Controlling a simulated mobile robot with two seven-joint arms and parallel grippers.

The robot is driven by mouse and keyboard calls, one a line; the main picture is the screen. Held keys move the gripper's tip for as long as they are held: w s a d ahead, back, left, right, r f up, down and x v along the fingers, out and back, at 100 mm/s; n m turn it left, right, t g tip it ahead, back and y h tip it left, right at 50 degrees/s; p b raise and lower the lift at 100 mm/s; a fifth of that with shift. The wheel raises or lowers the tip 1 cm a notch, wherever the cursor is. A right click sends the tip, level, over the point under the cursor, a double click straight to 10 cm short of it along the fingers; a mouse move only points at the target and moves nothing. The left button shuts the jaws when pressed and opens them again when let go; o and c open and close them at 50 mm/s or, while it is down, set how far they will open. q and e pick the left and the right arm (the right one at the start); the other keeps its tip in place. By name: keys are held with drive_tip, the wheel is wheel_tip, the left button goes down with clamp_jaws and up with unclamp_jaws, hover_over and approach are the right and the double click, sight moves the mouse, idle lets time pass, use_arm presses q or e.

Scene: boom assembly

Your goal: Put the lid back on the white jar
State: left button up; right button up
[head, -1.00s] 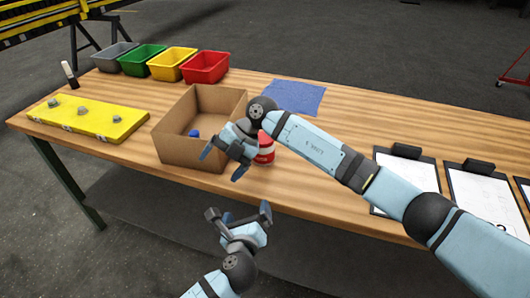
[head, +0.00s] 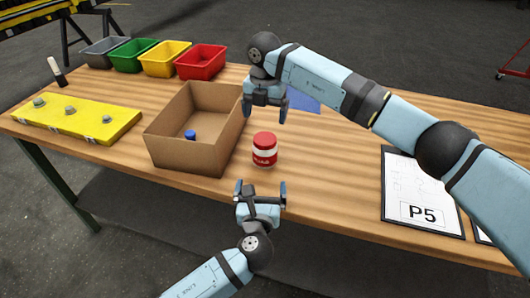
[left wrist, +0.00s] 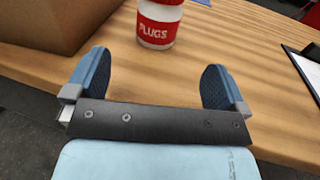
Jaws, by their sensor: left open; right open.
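The white jar (head: 264,153) stands upright on the table, just right of the cardboard box. It has a red label and a red top that looks like the lid (head: 265,139) sitting on it. In the left wrist view the jar (left wrist: 158,22) shows the word PLUGS, and its top is cut off. My right gripper (head: 265,113) is open and empty, above and behind the jar. My left gripper (head: 260,188) is open and empty at the table's front edge, in front of the jar. Its fingers (left wrist: 155,75) are apart from the jar.
The open cardboard box (head: 205,154) holds a blue item (head: 190,134). A blue cloth (head: 304,97) is partly hidden by my right arm. A clipboard (head: 412,185) lies at right.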

sight(264, 157)
use_arm(q)
drive_tip(key=w, duration=0.9)
drive_tip(key=w+d, duration=0.1)
drive_tip(key=w, duration=0.3)
drive_tip(key=shift+w, duration=0.2)
